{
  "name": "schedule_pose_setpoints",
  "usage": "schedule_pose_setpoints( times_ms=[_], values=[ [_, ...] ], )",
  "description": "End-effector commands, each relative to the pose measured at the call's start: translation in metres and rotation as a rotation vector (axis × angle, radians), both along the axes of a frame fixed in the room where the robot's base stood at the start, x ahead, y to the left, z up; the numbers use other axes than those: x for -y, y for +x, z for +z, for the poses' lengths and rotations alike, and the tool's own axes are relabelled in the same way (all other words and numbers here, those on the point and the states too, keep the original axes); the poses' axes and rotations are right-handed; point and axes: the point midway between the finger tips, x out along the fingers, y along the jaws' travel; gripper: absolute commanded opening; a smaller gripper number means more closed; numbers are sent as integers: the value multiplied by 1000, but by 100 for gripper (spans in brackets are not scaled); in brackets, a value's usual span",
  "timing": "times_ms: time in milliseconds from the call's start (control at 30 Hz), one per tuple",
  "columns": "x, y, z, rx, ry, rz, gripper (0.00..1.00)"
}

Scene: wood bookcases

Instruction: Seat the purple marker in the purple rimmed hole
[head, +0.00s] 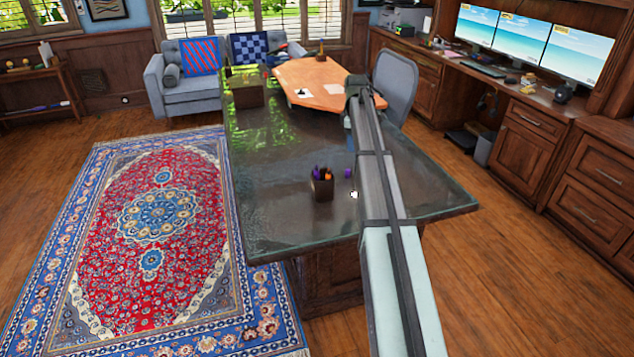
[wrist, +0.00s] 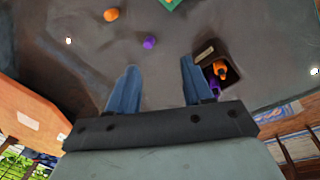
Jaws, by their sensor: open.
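My gripper (wrist: 158,64) is open in the wrist view, its two blue fingers apart with nothing between them. A dark square cup (head: 322,187) stands on the glass-topped desk in the head view, with purple and orange markers in it. The cup also shows right of my fingers in the wrist view (wrist: 207,52), with a purple marker (wrist: 214,88) partly inside. A small purple object (wrist: 149,41) lies beyond the fingertips; it also shows right of the cup in the head view (head: 347,173). I cannot make out a purple rimmed hole.
An orange object (wrist: 111,15) and a green piece (wrist: 171,4), cut off by the frame, are farther up the wrist view. The dark desk top (head: 275,215) is clear left of the cup. My arm hides part of the desk.

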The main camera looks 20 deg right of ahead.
Motion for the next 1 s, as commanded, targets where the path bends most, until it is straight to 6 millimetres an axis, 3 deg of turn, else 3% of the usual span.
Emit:
schedule_pose_setpoints(
  times_ms=[33, 100, 200, 333, 567, 1000],
  values=[
    [-28, 8, 13, -28, 11, 66, 50],
    [-59, 10, 25, -67, 27, 144, 50],
    [-94, 11, 40, -111, 45, 234, 50],
    [-121, 10, 52, -145, 58, 306, 50],
    [-131, 8, 46, -160, 65, 334, 50],
    [-130, 7, -20, -158, 64, 331, 50]
  ],
)
